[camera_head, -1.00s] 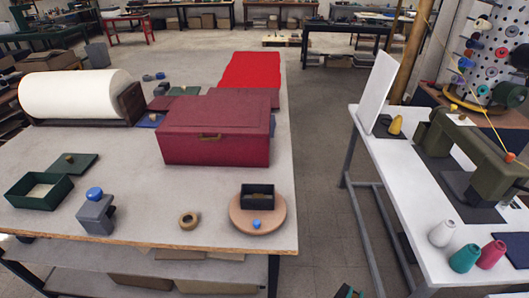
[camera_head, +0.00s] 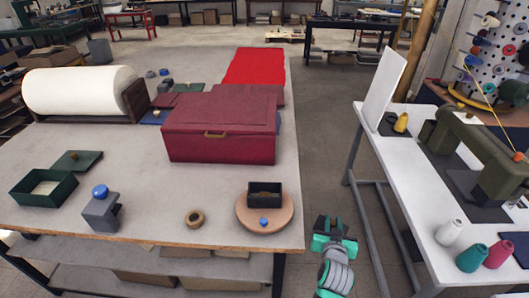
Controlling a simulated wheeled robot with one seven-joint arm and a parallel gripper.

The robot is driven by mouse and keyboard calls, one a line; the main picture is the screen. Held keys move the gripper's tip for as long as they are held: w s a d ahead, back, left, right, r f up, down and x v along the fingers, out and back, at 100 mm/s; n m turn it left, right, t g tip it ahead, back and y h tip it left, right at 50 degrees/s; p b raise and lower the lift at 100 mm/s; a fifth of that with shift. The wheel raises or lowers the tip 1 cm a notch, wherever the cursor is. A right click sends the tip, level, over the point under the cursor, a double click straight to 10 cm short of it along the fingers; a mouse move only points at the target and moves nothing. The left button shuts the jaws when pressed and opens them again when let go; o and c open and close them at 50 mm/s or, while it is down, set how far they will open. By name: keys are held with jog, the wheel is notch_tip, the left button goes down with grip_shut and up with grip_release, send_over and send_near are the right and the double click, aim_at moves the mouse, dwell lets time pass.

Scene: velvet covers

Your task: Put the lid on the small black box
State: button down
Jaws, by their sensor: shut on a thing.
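The small black box (camera_head: 264,188) stands upright and open on a round wooden board (camera_head: 241,216) at the table's front right corner. My gripper (camera_head: 335,229) is right of that corner, past the table edge, apart from the box. It is shut on a small dark thing between its teal fingers, which looks like the lid but is mostly hidden by the fingers. No other black lid shows on the table.
A blue-knobbed item (camera_head: 263,222) sits on the board in front of the box. A white sewing table (camera_head: 366,150) stands right across an aisle.

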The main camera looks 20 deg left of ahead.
jog(key=w+a+r+n+y, duration=0.1)
jog(key=w+a+r, duration=0.2)
jog(key=r, duration=0.8)
jog(key=w+a+r, duration=0.2)
jog(key=r, duration=0.9)
jog(key=s+a+r+n+g+y, duration=0.1)
jog(key=s+a+r+n+y, duration=0.2)
jog(key=a, duration=0.6)
jog(key=s+a+r+n+g+y, duration=0.1)
jog(key=s+a+n+y, duration=0.1)
jog(key=s+a, duration=0.5)
notch_tip(320, 180, down, 5)
jog(key=w+a, duration=0.2)
jog(key=shift+a+f, duration=0.15)
jog(key=shift+a, duration=0.05)
jog(key=shift+s+d, duration=0.1)
jog(key=shift+s, duration=0.05)
jog(key=shift+f, duration=2.55)
jog(key=c, duration=1.5)
grip_release()
